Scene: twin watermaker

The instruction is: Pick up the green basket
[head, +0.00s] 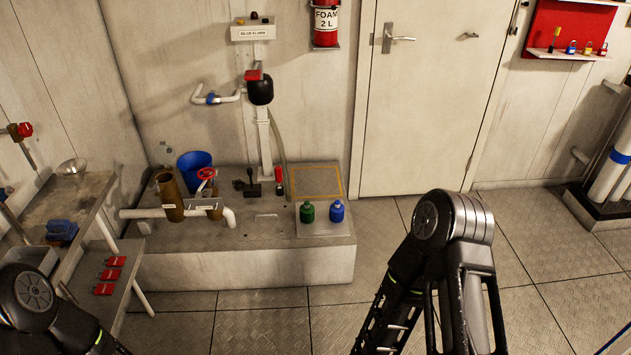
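No green basket shows in the head view. The only clearly green thing is a small green bottle (307,212), standing upright on a pale pad at the front right of the low plinth. My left arm shows at the lower left corner and my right arm rises at the lower centre right. Both grippers are outside the picture, so I cannot see whether they hold anything.
A blue bottle (337,211) stands beside the green one. A blue bucket (194,165) and pipework occupy the plinth (245,268). A side bench (70,200) with a bowl (71,167) is left. The floor (560,255) before the closed door (430,110) is clear.

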